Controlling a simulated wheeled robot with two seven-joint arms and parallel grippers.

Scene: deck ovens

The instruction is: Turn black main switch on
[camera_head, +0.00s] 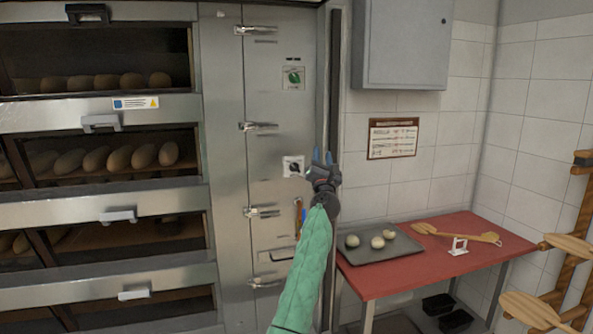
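The black main switch (294,167) is a dark rotary knob on a white plate, on the steel panel right of the oven doors. The direction its knob points is too small to tell. A green knob (293,77) on a similar plate sits higher on the same panel.
Deck ovens (100,107) with loaves stand at the left. A vertical dark post (333,80) runs close behind my gripper. A red table (400,276) with a dough tray (370,254) and wooden peels (455,233) stands right. A grey wall cabinet (402,45) hangs above.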

